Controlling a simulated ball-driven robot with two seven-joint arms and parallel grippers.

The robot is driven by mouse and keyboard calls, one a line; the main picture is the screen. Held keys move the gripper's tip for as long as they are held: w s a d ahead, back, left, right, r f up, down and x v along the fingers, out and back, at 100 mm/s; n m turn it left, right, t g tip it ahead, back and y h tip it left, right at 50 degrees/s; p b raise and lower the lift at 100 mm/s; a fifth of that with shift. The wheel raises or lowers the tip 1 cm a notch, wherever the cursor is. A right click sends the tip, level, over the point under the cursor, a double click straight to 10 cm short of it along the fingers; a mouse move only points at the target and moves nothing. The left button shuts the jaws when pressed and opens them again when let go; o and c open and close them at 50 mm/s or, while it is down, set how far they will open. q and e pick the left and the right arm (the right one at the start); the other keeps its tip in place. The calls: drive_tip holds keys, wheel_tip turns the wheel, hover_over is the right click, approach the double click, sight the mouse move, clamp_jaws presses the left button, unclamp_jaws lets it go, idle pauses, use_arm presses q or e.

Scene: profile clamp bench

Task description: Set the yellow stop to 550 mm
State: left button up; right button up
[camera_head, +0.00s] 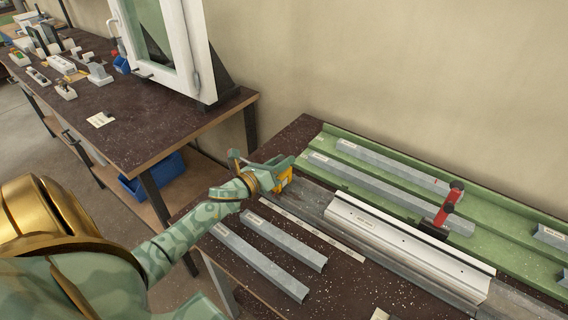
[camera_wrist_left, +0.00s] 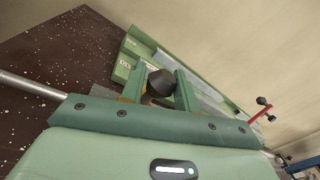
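The yellow stop (camera_head: 284,181) sits at the left end of the bench's rail, partly hidden by my left gripper. My left gripper (camera_head: 268,170) is at the stop, with its arm coming in from the left. In the left wrist view, the two green fingers (camera_wrist_left: 161,88) stand apart on either side of a round black knob (camera_wrist_left: 160,82). Bits of yellow show low beside the fingers. Whether the fingers press on the stop is hidden. The long pale scale strip (camera_head: 305,229) lies along the front of the rail. My right gripper is not in view.
A white profile (camera_head: 405,240) lies along the rail, right of the stop. A red-handled clamp (camera_head: 447,207) stands behind it on the green bed (camera_head: 500,247). Grey bars (camera_head: 258,260) lie in front. Another table (camera_head: 150,125) with a window frame (camera_head: 190,45) stands at left.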

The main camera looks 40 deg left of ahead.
use_arm(q)
drive_tip(key=shift+o, duration=1)
drive_tip(key=s+a, duration=0.1)
drive_tip(key=s, duration=1.5)
drive_tip(key=shift+s+a, duration=0.15)
drive_tip(key=shift+a, duration=0.2)
